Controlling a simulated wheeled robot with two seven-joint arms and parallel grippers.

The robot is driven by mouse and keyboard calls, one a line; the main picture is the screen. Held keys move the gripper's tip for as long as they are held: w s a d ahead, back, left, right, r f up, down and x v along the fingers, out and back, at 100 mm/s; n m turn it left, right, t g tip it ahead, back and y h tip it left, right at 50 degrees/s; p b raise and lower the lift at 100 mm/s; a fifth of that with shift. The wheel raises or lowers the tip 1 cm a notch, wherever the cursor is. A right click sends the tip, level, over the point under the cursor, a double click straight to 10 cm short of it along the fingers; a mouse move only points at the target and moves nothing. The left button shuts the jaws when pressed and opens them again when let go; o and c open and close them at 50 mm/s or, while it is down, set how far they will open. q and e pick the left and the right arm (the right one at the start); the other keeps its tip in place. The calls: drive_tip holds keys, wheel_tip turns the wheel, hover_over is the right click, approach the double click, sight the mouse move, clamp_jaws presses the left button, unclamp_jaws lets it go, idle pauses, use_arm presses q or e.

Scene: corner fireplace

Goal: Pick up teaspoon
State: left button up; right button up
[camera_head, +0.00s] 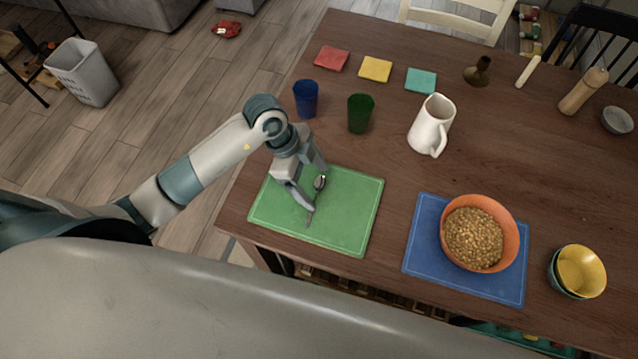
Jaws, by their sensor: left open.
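The teaspoon (311,211) is small and metallic, on the green placemat (348,210) at the table's left front. Its bowl (320,182) shows close to my gripper and its handle points toward the front. My left gripper (318,188) reaches in from the left over the placemat. Its fingers are open, one on either side of the spoon as seen from above. I cannot tell how far the fingertips are above the mat. My right gripper is not in view.
A blue cup (306,98) and a green cup (360,113) stand behind the placemat. A white pitcher (430,124) stands to their right. An orange bowl of cereal (508,240) sits on a blue placemat (425,240). Stacked bowls (581,270) stand at the right front.

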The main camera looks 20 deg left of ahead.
sight(314, 186)
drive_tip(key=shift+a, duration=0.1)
use_arm(q)
drive_tip(key=c, duration=1.1)
drive_tip(key=shift+r, duration=0.1)
drive_tip(key=shift+r, duration=0.55)
wheel_tip(314, 186, up, 2)
drive_tip(key=shift+w+r+b, duration=0.1)
drive_tip(key=shift+r+b, duration=0.05)
drive_tip(key=shift+b, duration=0.4)
drive_tip(key=s+d+r, duration=0.1)
drive_tip(key=s+r, duration=0.1)
drive_tip(key=s, duration=0.1)
drive_tip(key=s+d+r, duration=0.2)
drive_tip(key=s+r, duration=0.1)
drive_tip(key=s, duration=0.1)
drive_tip(key=s+d+r+b, duration=0.1)
drive_tip(key=s+d+r, duration=0.1)
drive_tip(key=s, duration=0.1)
drive_tip(key=shift+s+d+r, duration=0.15)
drive_tip(key=shift+s+r, duration=0.1)
drive_tip(key=shift+s, duration=0.05)
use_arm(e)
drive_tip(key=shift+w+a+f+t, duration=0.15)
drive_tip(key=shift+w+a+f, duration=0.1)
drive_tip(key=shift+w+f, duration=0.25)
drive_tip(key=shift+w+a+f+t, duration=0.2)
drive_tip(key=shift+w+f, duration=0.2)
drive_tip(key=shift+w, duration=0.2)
